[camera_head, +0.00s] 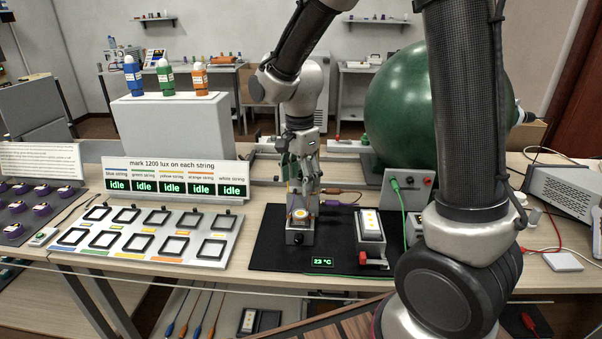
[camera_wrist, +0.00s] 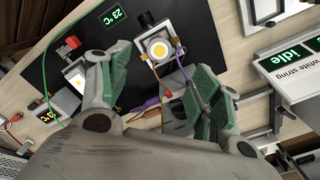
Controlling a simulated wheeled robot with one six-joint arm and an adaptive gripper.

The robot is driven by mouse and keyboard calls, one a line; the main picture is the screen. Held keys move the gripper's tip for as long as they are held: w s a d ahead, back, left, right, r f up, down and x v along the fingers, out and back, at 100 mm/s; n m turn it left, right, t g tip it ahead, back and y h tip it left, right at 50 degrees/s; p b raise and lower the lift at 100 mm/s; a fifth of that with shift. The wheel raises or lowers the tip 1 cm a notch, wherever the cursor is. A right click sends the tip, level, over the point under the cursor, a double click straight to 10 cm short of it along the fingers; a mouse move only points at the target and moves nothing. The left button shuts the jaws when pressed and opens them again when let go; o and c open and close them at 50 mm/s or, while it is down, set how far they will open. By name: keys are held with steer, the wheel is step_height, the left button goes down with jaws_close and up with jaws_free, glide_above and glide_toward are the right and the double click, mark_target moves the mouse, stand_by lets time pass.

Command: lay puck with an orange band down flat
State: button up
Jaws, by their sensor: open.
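My gripper (camera_head: 303,188) is open, pointing down over the black mat (camera_head: 268,247). Just beyond its tips is a small light puck with a round yellow LED face (camera_head: 301,214); it also shows in the wrist view (camera_wrist: 158,48). It sits face up on a dark-knobbed metal block (camera_head: 298,236). An orange edge or lead shows beside it, but I cannot tell if this is the orange band. In the wrist view the fingers (camera_wrist: 152,68) are spread to either side, with no clear contact. Several purple pucks (camera_head: 41,209) lie at the far left; their bands are unclear.
A rack of square frames (camera_head: 150,236) lies left of the mat, below a display reading idle (camera_head: 173,188). A lamp block (camera_head: 370,226) and a 23 °C readout (camera_head: 322,262) stand on the mat. A green sphere (camera_head: 400,105) is behind. Loose cables run nearby.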

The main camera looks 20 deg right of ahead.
mark_target(300, 213)
step_height(300, 213, down, 11)
steer(key=shift+r, duration=0.15)
steer(key=c, duration=1.2)
steer(key=shift+r, duration=0.1)
steer(key=shift+c, duration=0.3)
steer(key=shift+r, duration=0.35)
steer(key=shift+r, duration=1.1)
steer(key=shift+r, duration=0.25)
